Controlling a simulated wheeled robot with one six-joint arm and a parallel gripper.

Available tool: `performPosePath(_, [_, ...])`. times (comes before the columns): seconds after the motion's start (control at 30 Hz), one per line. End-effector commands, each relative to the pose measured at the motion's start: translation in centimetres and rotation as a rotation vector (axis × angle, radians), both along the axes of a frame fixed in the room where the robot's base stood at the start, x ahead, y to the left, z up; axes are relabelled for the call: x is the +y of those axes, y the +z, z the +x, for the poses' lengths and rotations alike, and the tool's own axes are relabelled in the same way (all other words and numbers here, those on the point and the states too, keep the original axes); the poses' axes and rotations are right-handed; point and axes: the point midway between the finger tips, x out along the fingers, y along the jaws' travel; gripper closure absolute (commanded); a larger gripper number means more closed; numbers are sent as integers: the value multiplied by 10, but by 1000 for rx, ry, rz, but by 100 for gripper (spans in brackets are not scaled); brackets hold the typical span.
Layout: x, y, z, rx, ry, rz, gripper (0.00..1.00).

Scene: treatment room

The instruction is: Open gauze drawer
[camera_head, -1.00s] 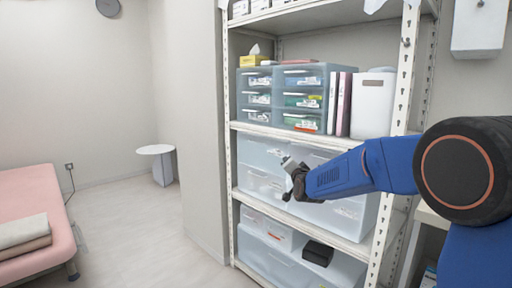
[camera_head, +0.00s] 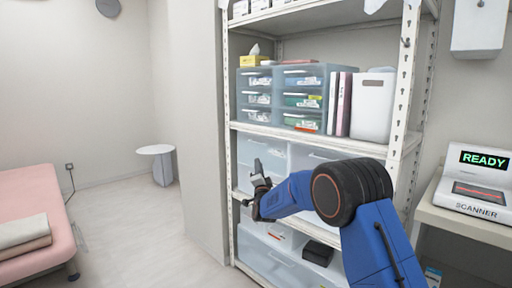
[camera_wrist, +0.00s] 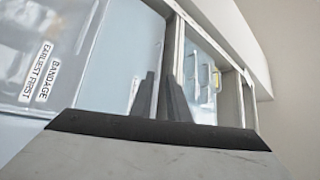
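A small translucent blue drawer unit (camera_head: 287,97) stands on the upper shelf, its drawers shut, with white labels too small to read. I cannot tell which drawer is the gauze one. Larger pale translucent drawers (camera_head: 262,152) sit on the shelf below. My gripper (camera_head: 257,170) is in front of these larger drawers, its fingers pointing up, with nothing visible in it. In the wrist view, its two dark fingers (camera_wrist: 162,97) are close together, and their spacing is unclear. A bin face labelled "BANDAGE, EARLIEST FIRST" (camera_wrist: 40,72) shows at the left there.
The white metal rack has a front post (camera_head: 404,95) on the right and shelf edges (camera_head: 300,133) near my arm. Binders (camera_head: 343,103) and a white box (camera_head: 373,107) stand beside the small drawers. A scanner reading "READY" (camera_head: 480,182) sits at right. Floor (camera_head: 150,235) at left is clear.

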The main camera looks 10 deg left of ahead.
Motion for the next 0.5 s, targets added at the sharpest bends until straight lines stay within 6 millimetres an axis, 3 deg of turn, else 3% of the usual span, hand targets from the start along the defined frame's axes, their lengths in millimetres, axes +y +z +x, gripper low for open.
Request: performPosePath(0.5, [17,35,81,0,0,-1,85])
